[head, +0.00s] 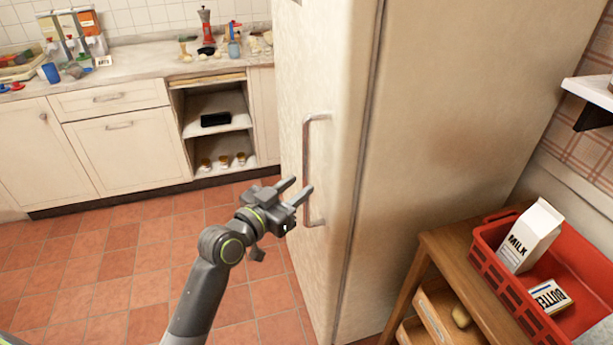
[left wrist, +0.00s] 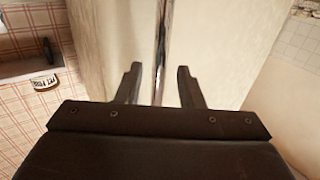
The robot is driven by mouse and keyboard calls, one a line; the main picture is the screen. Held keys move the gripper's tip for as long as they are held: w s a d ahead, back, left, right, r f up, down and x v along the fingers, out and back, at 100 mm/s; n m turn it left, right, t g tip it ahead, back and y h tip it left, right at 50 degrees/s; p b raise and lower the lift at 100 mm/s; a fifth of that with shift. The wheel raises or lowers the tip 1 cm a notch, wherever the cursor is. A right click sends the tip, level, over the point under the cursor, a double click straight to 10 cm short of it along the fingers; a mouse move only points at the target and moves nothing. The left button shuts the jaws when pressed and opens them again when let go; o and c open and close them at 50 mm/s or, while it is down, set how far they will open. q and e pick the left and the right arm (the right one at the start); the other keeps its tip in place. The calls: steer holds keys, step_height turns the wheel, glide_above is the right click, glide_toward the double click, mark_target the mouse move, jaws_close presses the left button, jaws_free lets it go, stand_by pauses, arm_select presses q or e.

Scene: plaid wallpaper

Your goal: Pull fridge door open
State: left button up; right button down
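The tall cream fridge (head: 460,110) stands at the centre right. Its door (head: 335,60) looks shut, with a dark seam along its edge. A vertical metal handle (head: 306,150) is on the door's front. My left gripper (head: 300,186) is at the lower part of the handle, with its fingers apart. In the left wrist view the open fingers (left wrist: 158,82) point at the fridge, with a thin vertical strip between them. I cannot tell whether they touch the handle. My right gripper is not in view.
A wooden stand (head: 455,255) right of the fridge holds a red crate (head: 497,280) with a milk carton (head: 531,236) and a butter pack (head: 550,297). Cream cabinets (head: 125,155) and a cluttered counter run along the back left. The tiled floor (head: 110,270) before the fridge is clear.

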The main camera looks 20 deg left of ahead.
mark_target(304, 182)
arm_select(q)
steer(key=shift+x, duration=2.05)
jaws_close()
